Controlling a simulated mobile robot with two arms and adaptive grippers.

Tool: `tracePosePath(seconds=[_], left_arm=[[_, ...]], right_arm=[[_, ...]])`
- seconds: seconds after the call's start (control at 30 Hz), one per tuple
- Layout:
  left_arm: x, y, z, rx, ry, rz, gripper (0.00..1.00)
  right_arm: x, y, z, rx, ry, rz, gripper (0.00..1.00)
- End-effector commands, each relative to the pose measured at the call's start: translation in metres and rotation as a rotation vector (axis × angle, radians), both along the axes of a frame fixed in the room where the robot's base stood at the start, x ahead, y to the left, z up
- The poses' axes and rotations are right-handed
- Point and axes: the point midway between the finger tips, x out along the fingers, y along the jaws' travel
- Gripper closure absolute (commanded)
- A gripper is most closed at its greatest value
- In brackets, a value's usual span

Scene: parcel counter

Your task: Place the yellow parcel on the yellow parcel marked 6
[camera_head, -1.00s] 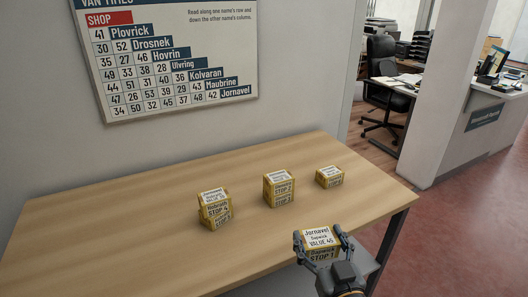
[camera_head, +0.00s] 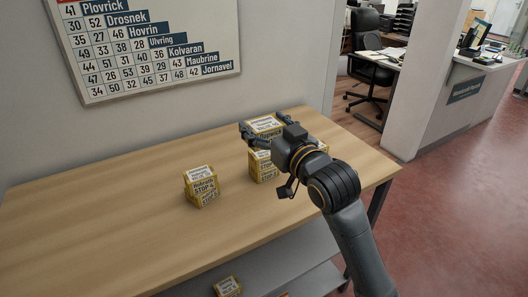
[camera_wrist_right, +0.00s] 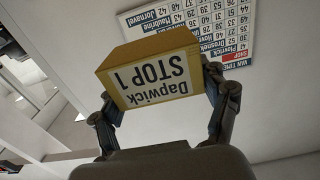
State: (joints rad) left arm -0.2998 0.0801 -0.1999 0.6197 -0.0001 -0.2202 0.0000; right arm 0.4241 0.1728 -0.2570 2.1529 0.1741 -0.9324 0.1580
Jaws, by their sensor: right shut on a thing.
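My right gripper (camera_head: 258,132) is shut on a yellow parcel with a white label (camera_head: 265,125). In the wrist view this held parcel (camera_wrist_right: 152,72) reads "Dapwick STOP 1" between the two fingers. In the head view it appears at or just above the middle yellow parcels (camera_head: 262,167); I cannot tell whether they touch. A stack of yellow parcels (camera_head: 201,187) stands to the left, its front reading "STOP 4". Another yellow parcel (camera_head: 322,147) is mostly hidden behind my right arm. I cannot make out a 6 on any parcel. My left gripper is out of view.
The wooden table (camera_head: 110,225) is clear at left and front. A lower shelf (camera_head: 275,270) holds a yellow parcel (camera_head: 227,287). A number chart (camera_head: 150,45) hangs on the wall behind. An office chair (camera_head: 368,60) and a desk stand beyond the opening.

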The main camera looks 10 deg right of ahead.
Motion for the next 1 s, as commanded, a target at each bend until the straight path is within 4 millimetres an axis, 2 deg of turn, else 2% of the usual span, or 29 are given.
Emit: tracePosePath(seconds=[0.17, 0.27, 0.67, 0.7, 0.8, 1.0], left_arm=[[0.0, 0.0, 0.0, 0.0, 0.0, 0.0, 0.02], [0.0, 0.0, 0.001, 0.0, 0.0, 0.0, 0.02], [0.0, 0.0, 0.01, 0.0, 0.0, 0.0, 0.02], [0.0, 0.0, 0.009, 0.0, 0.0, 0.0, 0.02], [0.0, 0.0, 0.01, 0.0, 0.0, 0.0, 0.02], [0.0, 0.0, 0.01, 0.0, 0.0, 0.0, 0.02]], right_arm=[[0.0, 0.0, 0.0, -0.001, -0.001, -0.001, 0.62], [0.008, -0.002, -0.004, -0.002, 0.002, -0.002, 0.62], [0.092, -0.019, -0.04, -0.001, 0.001, -0.004, 0.62], [0.099, -0.019, -0.052, -0.001, 0.004, -0.002, 0.62], [0.112, -0.022, -0.069, -0.003, 0.002, -0.003, 0.62], [0.126, -0.024, -0.085, -0.002, -0.003, -0.001, 0.62]])
